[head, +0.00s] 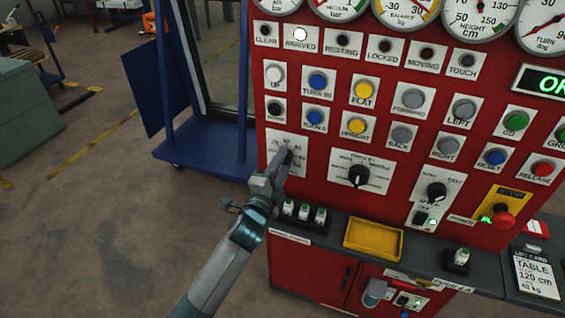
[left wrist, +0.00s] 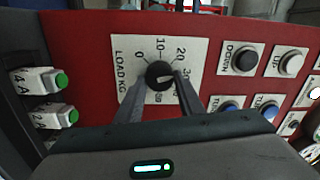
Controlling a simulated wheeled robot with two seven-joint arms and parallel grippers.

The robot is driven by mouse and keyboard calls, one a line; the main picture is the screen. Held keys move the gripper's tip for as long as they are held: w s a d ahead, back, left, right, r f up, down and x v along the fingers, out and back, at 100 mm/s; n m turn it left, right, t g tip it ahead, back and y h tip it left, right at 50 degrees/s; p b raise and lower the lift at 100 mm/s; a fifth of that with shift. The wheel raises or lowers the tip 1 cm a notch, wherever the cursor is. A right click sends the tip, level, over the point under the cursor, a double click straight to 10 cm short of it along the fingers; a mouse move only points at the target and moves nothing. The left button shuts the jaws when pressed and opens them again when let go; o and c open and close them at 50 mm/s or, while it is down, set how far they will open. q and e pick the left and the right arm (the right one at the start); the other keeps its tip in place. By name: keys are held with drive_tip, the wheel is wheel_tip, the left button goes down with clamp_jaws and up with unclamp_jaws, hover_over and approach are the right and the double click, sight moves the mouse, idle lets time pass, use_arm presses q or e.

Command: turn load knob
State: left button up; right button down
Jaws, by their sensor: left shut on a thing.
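The load knob is black and round with a light pointer mark, in the left wrist view (left wrist: 158,72). It sits on a white plate marked "LOAD KG" (left wrist: 128,73) with a number scale around it. My left gripper (head: 281,167) reaches the left side of the red panel in the head view and largely hides the knob there. In the left wrist view its two fingers (left wrist: 162,84) are on either side of the knob, shut on it. The pointer mark is toward the right of that picture; its exact reading is partly hidden by a finger. My right gripper is not in view.
Push buttons and lamps fill the red panel (head: 325,140) above the knob. Below are small green-topped blocks (head: 304,213) and a yellow tray (head: 373,239) on a dark ledge.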

use_arm(q)
drive_tip(key=n+p, duration=0.1)
drive_tip(key=n, duration=0.4)
drive_tip(key=shift+r+n, duration=0.1)
drive_tip(key=shift+n, duration=0.2)
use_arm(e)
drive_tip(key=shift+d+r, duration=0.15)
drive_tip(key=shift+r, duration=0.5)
use_arm(q)
drive_tip(key=o, duration=1.1)
drive_tip(key=shift+c, duration=0.2)
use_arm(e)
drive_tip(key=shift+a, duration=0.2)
use_arm(q)
drive_tip(key=shift+s, duration=0.1)
drive_tip(key=b+v, duration=0.3)
drive_tip(key=v, duration=1.4)
drive_tip(key=shift+s, duration=0.15)
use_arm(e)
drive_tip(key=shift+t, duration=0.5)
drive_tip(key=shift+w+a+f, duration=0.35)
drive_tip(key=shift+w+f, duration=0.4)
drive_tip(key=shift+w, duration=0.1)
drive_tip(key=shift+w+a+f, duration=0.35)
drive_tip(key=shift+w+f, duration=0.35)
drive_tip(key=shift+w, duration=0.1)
use_arm(q)
drive_tip(key=shift+d, duration=0.1)
